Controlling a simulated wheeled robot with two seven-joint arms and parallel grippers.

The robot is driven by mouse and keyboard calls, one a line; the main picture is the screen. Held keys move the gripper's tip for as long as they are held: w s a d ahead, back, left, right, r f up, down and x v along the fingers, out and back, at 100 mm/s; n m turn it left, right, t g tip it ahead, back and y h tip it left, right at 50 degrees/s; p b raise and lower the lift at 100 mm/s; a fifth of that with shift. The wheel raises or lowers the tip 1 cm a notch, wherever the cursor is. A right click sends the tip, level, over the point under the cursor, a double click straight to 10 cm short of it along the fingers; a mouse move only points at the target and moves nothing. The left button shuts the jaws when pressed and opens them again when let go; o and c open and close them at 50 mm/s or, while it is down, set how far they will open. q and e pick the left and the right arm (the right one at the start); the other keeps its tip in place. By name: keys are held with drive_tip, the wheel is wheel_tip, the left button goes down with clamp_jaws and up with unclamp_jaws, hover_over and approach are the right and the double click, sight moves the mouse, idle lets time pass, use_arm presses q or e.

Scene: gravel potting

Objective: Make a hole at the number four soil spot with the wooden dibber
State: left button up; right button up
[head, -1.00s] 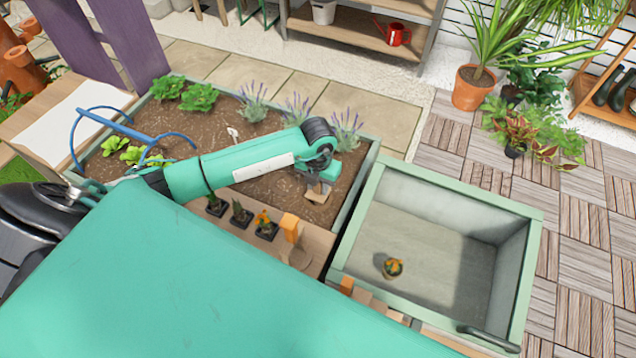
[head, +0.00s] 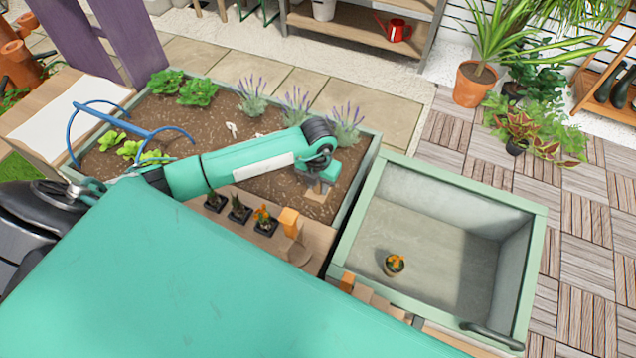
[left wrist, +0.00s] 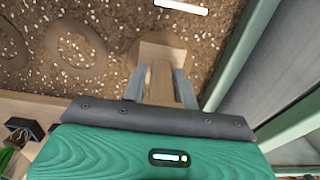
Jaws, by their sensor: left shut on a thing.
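My left gripper (head: 318,188) is over the right end of the soil bed (head: 366,172). It is shut on the wooden dibber (head: 314,196), which also shows between the two grey fingers in the left wrist view (left wrist: 160,84). The dibber's wider wooden part shows beyond the fingertips, close over the soil; I cannot tell whether it touches. In the left wrist view a ring-shaped soil spot (left wrist: 76,50) lies left of the dibber, with another ring (left wrist: 10,46) farther left. My right gripper is not in view.
Lavender plants (head: 344,122) and leafy plants (head: 198,92) grow at the bed's back. Small black pots (head: 239,213) and an orange block (head: 289,218) stand on the front ledge. A green-rimmed crate (head: 450,190) holding a small potted plant (head: 394,265) stands right. A blue handle (head: 135,131) arches left.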

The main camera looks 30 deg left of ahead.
use_arm(q)
drive_tip(key=shift+r, duration=0.1)
drive_tip(key=shift+r+p, duration=2.7)
drive_tip(key=shift+r, duration=1.25)
drive_tip(key=shift+r+p, duration=0.65)
drive_tip(key=shift+r, duration=0.45)
drive_tip(key=shift+r+p, duration=1.55)
drive_tip(key=shift+r, duration=1)
